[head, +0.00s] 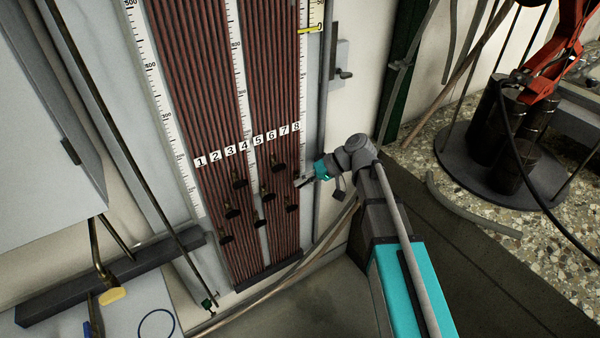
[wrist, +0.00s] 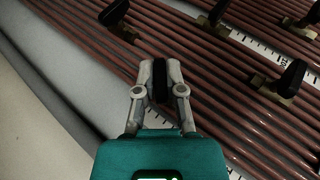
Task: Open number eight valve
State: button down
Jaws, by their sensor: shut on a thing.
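The number 8 label (head: 296,127) is the rightmost of a numbered row on a panel of reddish-brown tubes (head: 272,90). My gripper (head: 303,183) is at the panel's right edge, below that label. In the wrist view my gripper (wrist: 160,72) is shut on a black valve handle (wrist: 160,82), whose dark slab stands between the two fingers. The handle's base is hidden by the fingers. The handle lies near the edge of the tubes, in line with number 8, but no number shows in the wrist view.
Other black valve handles stand close by, one at the lower left of my gripper (head: 292,207) and one at upper left (head: 278,167). In the wrist view handles stand to the right (wrist: 290,77) and upper left (wrist: 115,12). A grey wall box (head: 340,62) is above right.

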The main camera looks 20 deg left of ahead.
jog(key=t+h+p, duration=0.1)
jog(key=h+p, duration=0.1)
jog(key=shift+s+r+n+t+p, duration=0.2)
jog(key=shift+r+n+t+p, duration=0.1)
jog(key=shift+t, duration=0.1)
jog(key=shift+f+n+t+h+p, duration=0.2)
jog(key=shift+n+t+h+p, duration=0.2)
jog(key=shift+t+h+p, duration=0.75)
jog(key=t+h, duration=0.2)
jog(key=shift+f+n+t+h, duration=0.15)
jog(key=shift+n+t+h, duration=0.1)
jog(key=shift+n+t, duration=0.15)
jog(key=shift+d+t+h, duration=0.1)
jog(key=shift+t+h, duration=0.2)
jog(key=shift+t, duration=0.15)
jog(key=shift+w, duration=0.15)
jog(key=c, duration=0.7)
grip_release()
jog(key=shift+c, duration=0.2)
jog(key=shift+p, duration=0.3)
